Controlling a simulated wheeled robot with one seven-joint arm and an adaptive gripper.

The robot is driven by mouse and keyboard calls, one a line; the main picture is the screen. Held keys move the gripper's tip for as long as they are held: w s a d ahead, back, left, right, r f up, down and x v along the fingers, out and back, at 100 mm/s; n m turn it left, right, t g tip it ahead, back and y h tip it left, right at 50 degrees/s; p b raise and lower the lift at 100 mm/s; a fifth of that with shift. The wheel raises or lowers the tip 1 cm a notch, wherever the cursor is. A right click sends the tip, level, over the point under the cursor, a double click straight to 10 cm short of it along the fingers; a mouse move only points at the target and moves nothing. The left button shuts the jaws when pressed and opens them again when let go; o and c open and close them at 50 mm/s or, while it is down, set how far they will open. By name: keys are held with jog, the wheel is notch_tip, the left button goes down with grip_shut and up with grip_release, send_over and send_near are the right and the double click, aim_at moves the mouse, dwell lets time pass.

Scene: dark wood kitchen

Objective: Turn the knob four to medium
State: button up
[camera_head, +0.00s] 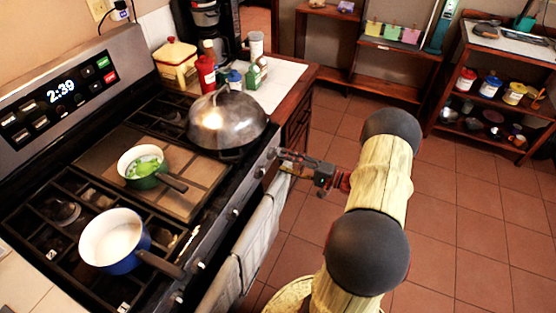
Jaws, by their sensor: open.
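The stove (160,215) has a row of knobs along its front edge. A near knob (198,264), a middle knob (235,212) and a far knob (260,172) show. No numbers or setting marks are readable, so I cannot tell which is knob four or how it is set. My gripper (279,155) is open at the far end of the knob row, beside the stove front. Its fingertips are at or very close to a knob there, which is mostly hidden. I cannot tell whether they touch it.
A blue saucepan (112,240), a green pot (141,167) and a domed metal lid (228,122) are on the stove. The saucepan handle reaches toward the front edge. A towel (262,235) hangs on the oven front. The tiled floor to the right is open.

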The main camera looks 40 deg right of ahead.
jog(key=v, duration=0.8)
dwell(0.4)
jog(key=s+a+f+m+g+y, duration=0.2)
jog(key=s+a+f+m+g, duration=0.1)
jog(key=s+a+f+g, duration=0.4)
jog(key=s+a+r+n+g, duration=0.2)
jog(key=a+r+g, duration=0.4)
jog(key=a, duration=0.2)
jog(key=a+r+n+t+h+p, duration=0.1)
jog(key=a+r+n+h, duration=0.3)
jog(key=r, duration=0.9)
jog(key=a+r+n+t+h+p, duration=0.1)
jog(key=a+r+n+h, duration=0.3)
jog(key=a+r+n, duration=0.6)
jog(key=a+r+p, duration=0.1)
jog(key=a+r, duration=0.3)
jog(key=a, duration=0.1)
jog(key=shift+s+a+n+h, duration=0.2)
jog(key=shift+s+n+h, duration=0.1)
jog(key=shift+h, duration=0.1)
